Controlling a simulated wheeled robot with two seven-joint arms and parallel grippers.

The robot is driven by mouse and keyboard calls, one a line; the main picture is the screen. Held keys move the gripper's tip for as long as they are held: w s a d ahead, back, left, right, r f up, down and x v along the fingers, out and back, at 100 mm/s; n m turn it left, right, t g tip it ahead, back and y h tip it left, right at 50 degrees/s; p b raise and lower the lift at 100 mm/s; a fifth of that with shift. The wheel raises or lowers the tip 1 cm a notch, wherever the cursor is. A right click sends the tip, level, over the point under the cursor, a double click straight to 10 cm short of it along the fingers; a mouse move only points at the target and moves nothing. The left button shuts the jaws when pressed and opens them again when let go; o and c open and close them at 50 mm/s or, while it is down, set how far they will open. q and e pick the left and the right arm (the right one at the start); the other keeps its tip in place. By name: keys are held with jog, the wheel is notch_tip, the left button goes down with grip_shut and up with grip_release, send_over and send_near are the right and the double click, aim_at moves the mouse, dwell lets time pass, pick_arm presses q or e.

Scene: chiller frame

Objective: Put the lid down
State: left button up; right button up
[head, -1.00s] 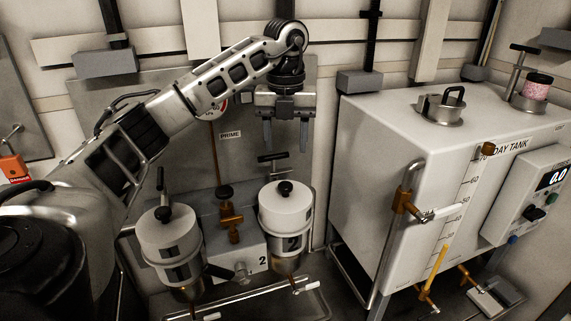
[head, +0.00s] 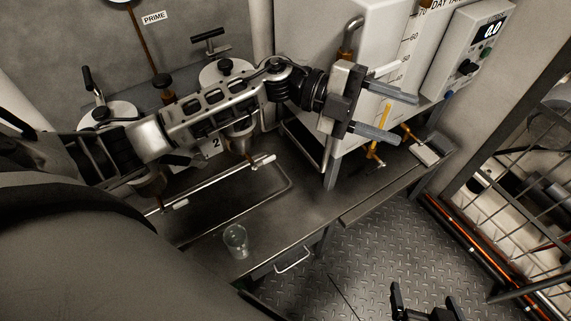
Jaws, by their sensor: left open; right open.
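No loose lid shows in the head view. My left gripper (head: 406,117) is open and empty, its two fingers pointing right in front of the white day tank (head: 377,35). The tank's top is out of frame. My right gripper (head: 427,292) is open at the bottom edge, over the floor, with nothing visible between its fingers.
A clear glass beaker (head: 235,241) stands near the front edge of the metal bench (head: 300,205). A metal rail (head: 225,181) runs in front of the canisters. A control box (head: 468,50) reads 0.0. Checker-plate floor (head: 375,240) is clear; a fence stands at the right.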

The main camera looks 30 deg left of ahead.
pick_arm(q)
jog(key=s+a+f+n+t+y, duration=0.1)
jog(key=a+f+n+t+y, duration=0.2)
jog(key=f+n+t+y, duration=0.55)
jog(key=s+a+f+n+t+y, duration=0.15)
jog(key=a+f+n+t, duration=0.35)
jog(key=n, duration=0.9)
jog(key=s+a+f+n+g+y, duration=0.1)
jog(key=s+f+n+g+y, duration=0.4)
jog(key=s+f, duration=0.7)
jog(key=shift+a+n, duration=0.35)
jog(key=shift+a, duration=0.05)
